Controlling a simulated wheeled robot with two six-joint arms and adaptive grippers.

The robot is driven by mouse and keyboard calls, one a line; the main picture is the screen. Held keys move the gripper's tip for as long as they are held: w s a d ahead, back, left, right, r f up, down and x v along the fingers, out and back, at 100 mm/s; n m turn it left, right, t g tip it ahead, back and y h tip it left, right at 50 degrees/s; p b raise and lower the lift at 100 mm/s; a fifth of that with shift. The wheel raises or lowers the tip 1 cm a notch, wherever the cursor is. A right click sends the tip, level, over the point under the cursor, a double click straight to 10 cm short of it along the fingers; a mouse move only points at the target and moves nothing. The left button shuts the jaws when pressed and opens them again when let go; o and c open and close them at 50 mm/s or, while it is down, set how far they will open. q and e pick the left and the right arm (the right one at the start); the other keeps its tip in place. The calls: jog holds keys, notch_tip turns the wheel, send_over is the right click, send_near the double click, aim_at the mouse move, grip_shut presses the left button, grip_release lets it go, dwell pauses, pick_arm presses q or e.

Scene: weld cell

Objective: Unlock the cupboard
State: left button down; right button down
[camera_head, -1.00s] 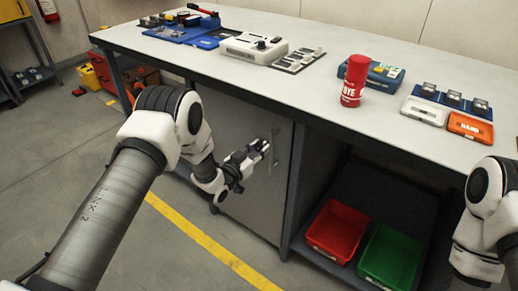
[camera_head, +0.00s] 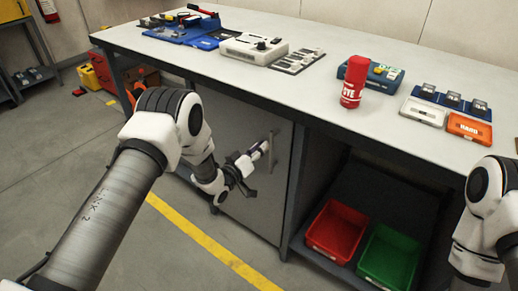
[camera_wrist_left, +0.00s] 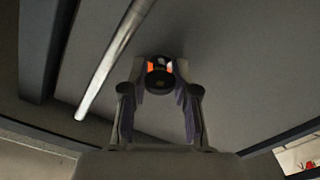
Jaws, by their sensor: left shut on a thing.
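The grey cupboard door (camera_head: 238,122) is shut beneath the workbench, with a vertical bar handle (camera_head: 274,150) near its right edge. My left gripper (camera_head: 264,147) is at the door, just left of the handle. In the left wrist view, the fingers (camera_wrist_left: 160,95) are shut on a small dark round lock knob (camera_wrist_left: 160,78) on the door face, with orange patches at its sides. The pale handle bar (camera_wrist_left: 108,62) runs beside the fingers there, apart from them. The fingers hide part of the knob. Only part of my right arm shows; its gripper is out of view.
The workbench top (camera_head: 330,50) carries a red spray can (camera_head: 353,82) and several device boxes. The open shelf right of the cupboard holds a red bin (camera_head: 338,232) and a green bin (camera_head: 388,257). The floor before the door is clear, with a yellow line (camera_head: 215,246).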

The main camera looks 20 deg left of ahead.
pick_arm(q)
jog(key=n, duration=0.5)
jog(key=shift+n, duration=0.3)
jog(key=n, duration=0.5)
jog(key=shift+n, duration=0.3)
jog(key=c, duration=1.1)
grip_release()
jog(key=shift+c, duration=0.2)
jog(key=v, duration=1.2)
jog(key=shift+f, duration=0.1)
